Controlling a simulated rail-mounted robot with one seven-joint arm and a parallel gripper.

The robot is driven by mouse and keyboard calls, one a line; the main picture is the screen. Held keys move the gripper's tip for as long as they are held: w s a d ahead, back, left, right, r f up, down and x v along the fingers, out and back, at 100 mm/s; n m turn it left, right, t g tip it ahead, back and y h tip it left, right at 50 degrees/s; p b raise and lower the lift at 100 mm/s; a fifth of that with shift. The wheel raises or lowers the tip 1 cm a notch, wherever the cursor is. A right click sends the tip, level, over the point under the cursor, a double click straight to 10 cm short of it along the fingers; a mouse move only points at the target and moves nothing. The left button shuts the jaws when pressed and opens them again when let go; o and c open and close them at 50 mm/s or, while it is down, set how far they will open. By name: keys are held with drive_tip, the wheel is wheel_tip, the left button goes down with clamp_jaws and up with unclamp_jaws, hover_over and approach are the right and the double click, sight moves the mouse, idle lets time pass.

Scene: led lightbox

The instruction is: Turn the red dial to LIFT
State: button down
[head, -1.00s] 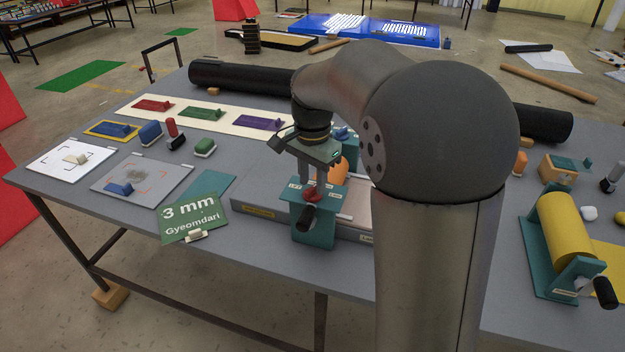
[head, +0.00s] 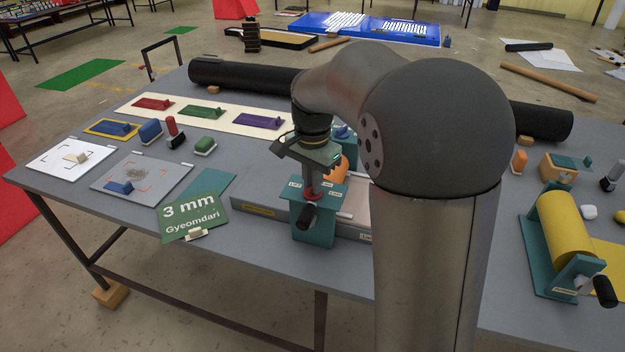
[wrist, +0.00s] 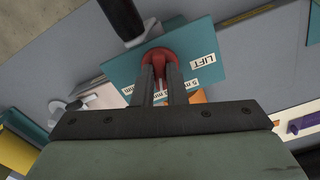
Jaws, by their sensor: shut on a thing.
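The red dial (wrist: 160,57) sits on the teal top plate of a small teal stand (head: 316,232) at the table's front edge. My gripper (wrist: 162,75) points down at the dial, its two dark fingers on either side of the dial's red grip and shut on it. A white LIFT label (wrist: 208,62) is on the plate to the right of the dial in the wrist view. Other millimetre labels (wrist: 205,84) lie nearer the hand, partly hidden by the fingers. In the head view the dial (head: 313,196) is mostly hidden; its exact pointing direction cannot be told.
A black handle (wrist: 122,18) sticks out from the stand's front close to the dial. A grey lightbox slab (head: 262,212) lies around the stand. A yellow roller (head: 568,231) stands far right.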

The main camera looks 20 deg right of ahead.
drive_tip(key=n, duration=0.4)
drive_tip(key=shift+n, duration=0.3)
drive_tip(key=n, duration=0.4)
drive_tip(key=shift+b, duration=0.3)
drive_tip(key=n, duration=0.5)
drive_tip(key=shift+n, duration=1.8)
drive_tip(key=c, duration=1.5)
unclamp_jaws()
drive_tip(key=shift+o, duration=0.2)
wheel_tip(320, 180, up, 18)
drive_tip(key=shift+f+b, duration=0.25)
drive_tip(key=shift+b, duration=0.05)
